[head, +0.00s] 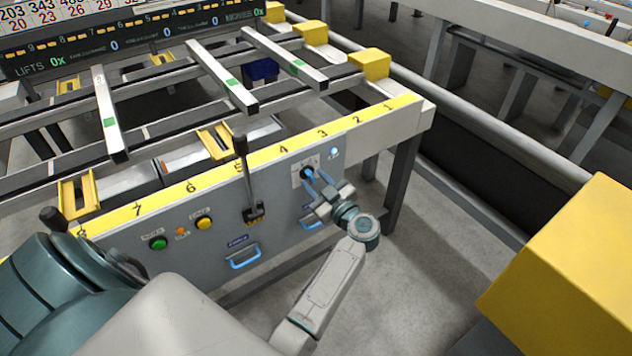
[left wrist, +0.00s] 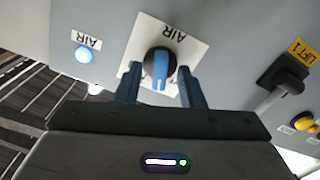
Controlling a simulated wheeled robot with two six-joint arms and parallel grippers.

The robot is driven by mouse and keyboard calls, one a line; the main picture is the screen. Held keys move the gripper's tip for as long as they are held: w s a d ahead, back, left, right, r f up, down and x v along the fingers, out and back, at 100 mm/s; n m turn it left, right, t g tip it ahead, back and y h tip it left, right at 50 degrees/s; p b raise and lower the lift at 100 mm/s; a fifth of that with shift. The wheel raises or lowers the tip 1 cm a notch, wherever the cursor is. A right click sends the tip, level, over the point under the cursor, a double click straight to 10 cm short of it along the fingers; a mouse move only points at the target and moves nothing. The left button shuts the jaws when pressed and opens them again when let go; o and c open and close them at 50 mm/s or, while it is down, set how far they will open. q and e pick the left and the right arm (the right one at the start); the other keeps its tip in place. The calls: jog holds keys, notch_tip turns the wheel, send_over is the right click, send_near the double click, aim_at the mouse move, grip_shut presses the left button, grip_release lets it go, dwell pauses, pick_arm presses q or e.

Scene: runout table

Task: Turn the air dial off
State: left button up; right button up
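The air dial (left wrist: 158,65) is a round dark knob with a blue bar, on a white plate marked AIR. In the left wrist view the bar runs nearly up and down the picture. In the head view the dial (head: 307,172) sits on the grey front panel, partly behind my fingers. My left gripper (head: 318,180) is open in front of it. In the left wrist view the gripper (left wrist: 160,76) has one finger on each side of the dial, with gaps visible. Whether the fingertips reach past the knob's face, I cannot tell. My right gripper is not in view.
A blue-white AIR lamp (head: 334,152) glows beside the dial; it also shows in the left wrist view (left wrist: 83,55). A black lever (head: 248,185), green button (head: 158,243), yellow button (head: 204,223) and blue handle (head: 245,256) are left along the panel. A yellow block (head: 570,270) stands right.

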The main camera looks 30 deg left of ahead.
pick_arm(q)
grip_shut()
jog(key=shift+n, duration=0.5)
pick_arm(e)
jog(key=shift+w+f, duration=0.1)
pick_arm(q)
jog(key=shift+n+p, duration=0.3)
jog(key=shift+n, duration=3)
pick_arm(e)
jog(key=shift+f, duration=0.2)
pick_arm(q)
jog(key=shift+n, duration=0.3)
